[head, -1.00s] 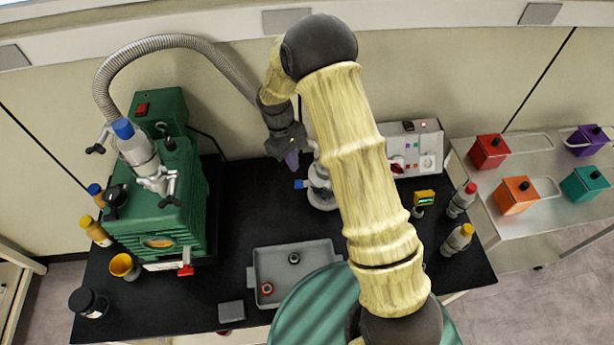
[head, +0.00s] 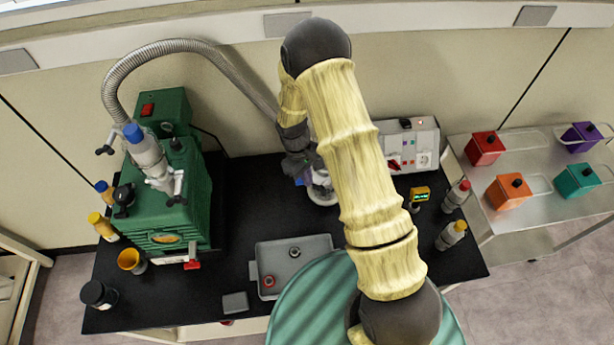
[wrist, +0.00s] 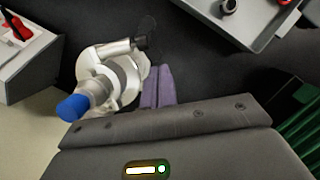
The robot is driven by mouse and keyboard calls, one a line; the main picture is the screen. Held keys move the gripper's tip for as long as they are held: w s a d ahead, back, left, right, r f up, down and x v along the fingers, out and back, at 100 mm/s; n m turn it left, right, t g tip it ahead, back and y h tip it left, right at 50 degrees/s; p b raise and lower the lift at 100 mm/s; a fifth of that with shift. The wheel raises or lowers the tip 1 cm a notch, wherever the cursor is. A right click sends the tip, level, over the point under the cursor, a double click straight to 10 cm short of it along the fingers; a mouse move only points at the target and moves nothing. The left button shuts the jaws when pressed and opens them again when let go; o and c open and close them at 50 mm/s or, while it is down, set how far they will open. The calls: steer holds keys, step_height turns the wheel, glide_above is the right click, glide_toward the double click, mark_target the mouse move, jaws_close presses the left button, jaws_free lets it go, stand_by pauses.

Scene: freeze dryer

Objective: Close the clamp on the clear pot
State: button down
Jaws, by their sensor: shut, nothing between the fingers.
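The clear pot (head: 322,194) stands on the black bench, largely hidden behind my arm in the head view. In the wrist view its pale body and metal collar (wrist: 122,78) lie left of my fingers. A silvery clamp arm (wrist: 112,48) with a black knob (wrist: 145,26) crosses the collar. I cannot tell how far the clamp is closed. A blue-capped side fitting (wrist: 73,107) points toward the lower left. My gripper (wrist: 158,72) has its purple fingers together and empty, close beside the pot's right side; contact is unclear.
The green pump (head: 172,215) with its ribbed hose (head: 190,46) stands left. A grey tray (head: 262,283) with small rings lies in front. A grey control box (head: 425,150) is right of the pot. Bare bench lies between pump and pot.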

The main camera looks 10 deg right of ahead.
steer(key=shift+s+d+n+b, duration=0.15)
steer(key=shift+d+n+b, duration=0.2)
steer(key=shift+n, duration=0.25)
steer(key=shift+s+d+f+n+h+b, duration=0.1)
steer(key=shift+s+d+n+h+b, duration=0.15)
steer(key=shift+d+n+b, duration=0.5)
steer(key=shift+w+d+n+t+h+b, duration=0.1)
steer(key=shift+d+n+t+b, duration=0.25)
steer(key=shift+d+n, duration=0.65)
steer(key=shift+d+n+t+h+b, duration=0.1)
steer(key=shift+d+n+t+b, duration=0.3)
steer(key=shift+n, duration=0.95)
steer(key=shift+w+d+n+t+h+b, duration=0.15)
steer(key=shift+d+n+t, duration=0.1)
steer(key=shift+d+n, duration=0.8)
steer(key=shift+a+n, duration=0.2)
steer(key=shift+n, duration=0.05)
steer(key=shift+a, duration=0.15)
steer(key=shift+a, duration=0.25)
steer(key=a+r+b, duration=0.2)
steer(key=a+r, duration=0.3)
steer(key=r, duration=0.5)
steer(key=shift+a, duration=0.3)
